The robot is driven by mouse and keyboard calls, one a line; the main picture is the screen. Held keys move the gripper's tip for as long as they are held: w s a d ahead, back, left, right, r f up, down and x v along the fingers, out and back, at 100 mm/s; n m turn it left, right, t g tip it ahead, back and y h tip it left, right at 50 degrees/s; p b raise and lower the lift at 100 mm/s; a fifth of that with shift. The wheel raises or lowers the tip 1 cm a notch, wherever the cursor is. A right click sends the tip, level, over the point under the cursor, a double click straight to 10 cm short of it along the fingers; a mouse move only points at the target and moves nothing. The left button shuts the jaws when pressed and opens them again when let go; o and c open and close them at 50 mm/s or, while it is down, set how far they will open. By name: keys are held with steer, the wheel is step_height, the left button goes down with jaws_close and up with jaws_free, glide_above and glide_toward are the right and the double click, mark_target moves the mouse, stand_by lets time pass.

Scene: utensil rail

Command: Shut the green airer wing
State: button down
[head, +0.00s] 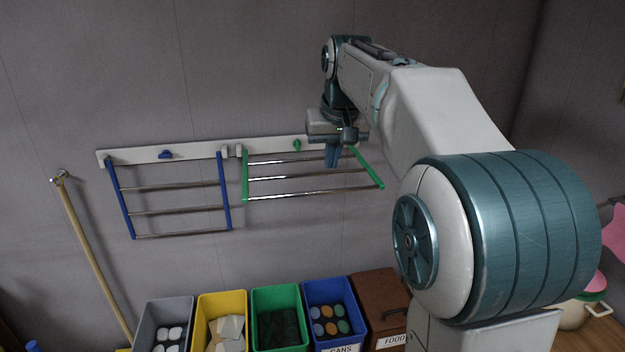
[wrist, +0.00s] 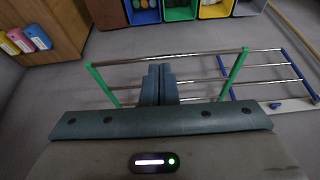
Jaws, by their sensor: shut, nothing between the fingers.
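The green airer wing (head: 314,194) has two green side bars joined by metal rods and is mounted on a white wall rail (head: 273,144). It stands out from the wall, tilted outward. In the wrist view the wing's outer rod (wrist: 190,55) runs beyond my fingers, with a green side bar on each side. My gripper (head: 332,164) is shut and empty, over the wing's wall side toward its right. The fingers also show in the wrist view (wrist: 160,70), between the side bars; whether they touch a rod I cannot tell.
A blue airer wing (head: 226,190) hangs left of the green one on the same rail. A green knob (head: 297,145) and a blue knob (head: 166,155) sit on the rail. Several bins stand below, including a green bin (head: 277,290). A pole (head: 90,250) leans at left.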

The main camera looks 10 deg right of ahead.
steer(key=w+r, duration=0.2)
steer(key=w, duration=0.3)
steer(key=p+x, duration=0.2)
steer(key=x, duration=1.2)
steer(key=shift+f, duration=0.2)
